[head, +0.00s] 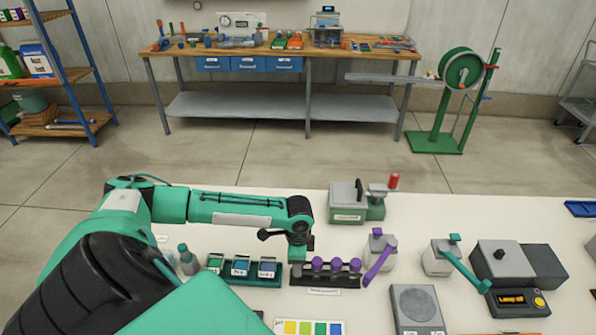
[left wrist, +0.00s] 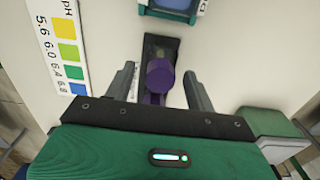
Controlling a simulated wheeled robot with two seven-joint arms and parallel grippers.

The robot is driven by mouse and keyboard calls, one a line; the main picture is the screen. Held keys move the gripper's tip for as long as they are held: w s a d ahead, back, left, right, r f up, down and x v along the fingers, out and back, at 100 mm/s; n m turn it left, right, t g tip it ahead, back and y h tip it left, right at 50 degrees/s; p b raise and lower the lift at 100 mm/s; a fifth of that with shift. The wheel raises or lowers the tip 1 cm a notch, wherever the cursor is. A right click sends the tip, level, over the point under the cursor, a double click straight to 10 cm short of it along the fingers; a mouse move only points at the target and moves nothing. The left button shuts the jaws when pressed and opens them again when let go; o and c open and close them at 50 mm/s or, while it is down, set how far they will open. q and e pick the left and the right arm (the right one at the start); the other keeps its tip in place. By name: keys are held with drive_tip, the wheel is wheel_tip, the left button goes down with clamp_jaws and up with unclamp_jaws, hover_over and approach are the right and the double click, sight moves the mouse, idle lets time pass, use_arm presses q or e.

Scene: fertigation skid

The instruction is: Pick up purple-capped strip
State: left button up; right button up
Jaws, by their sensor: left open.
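Purple-capped tubes or strips stand in a dark rack (head: 325,282) in the head view, with round purple caps (head: 336,265) in a row. My left gripper (head: 300,254) is over the rack's left end, pointing down. In the left wrist view one purple-capped strip (left wrist: 159,76) lies between the two spread fingers of my left gripper (left wrist: 160,84), with a gap on each side. The fingers are open and hold nothing. What lies below the cap is mostly hidden. My right gripper is not in view.
Left of the rack is a teal holder (head: 250,281) with several small containers. A colour chart (head: 308,327) lies in front. To the right are a purple-levered device (head: 380,250), a teal-levered device (head: 437,258) and a grey scale (head: 417,305). A green machine (head: 350,213) stands behind.

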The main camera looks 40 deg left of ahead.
use_arm(q)
drive_tip(key=c, duration=1)
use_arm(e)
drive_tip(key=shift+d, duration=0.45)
use_arm(q)
drive_tip(key=shift+r, duration=0.1)
